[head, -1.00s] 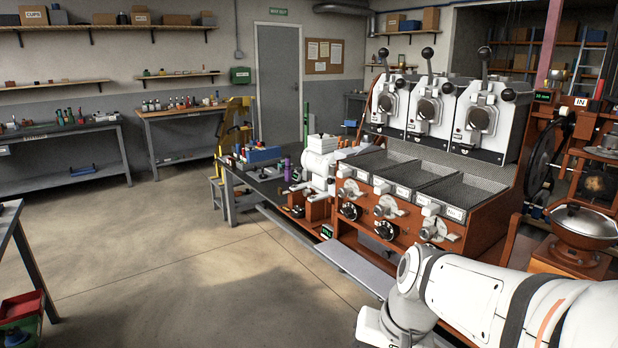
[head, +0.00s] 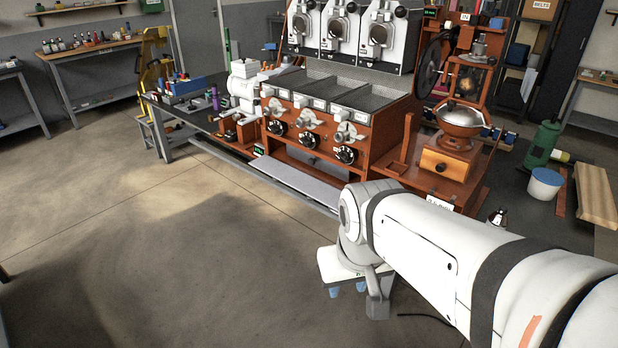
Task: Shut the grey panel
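The grey panel (head: 300,184) is a long, flat flap along the foot of the wooden sample roaster (head: 380,142). It sticks out toward me, lying about level, with a dark opening above it. Its right end comes close to my arm in the picture. My gripper (head: 348,289) hangs below my wrist, over the bare floor, in front and to the right of the panel.
A dark workbench (head: 188,122) with bottles and tools stands left of the roaster. A wooden unit with a metal bowl (head: 460,117) stands on the right. A green canister (head: 542,143) and a white bucket (head: 544,186) are farther right. The concrete floor at left is clear.

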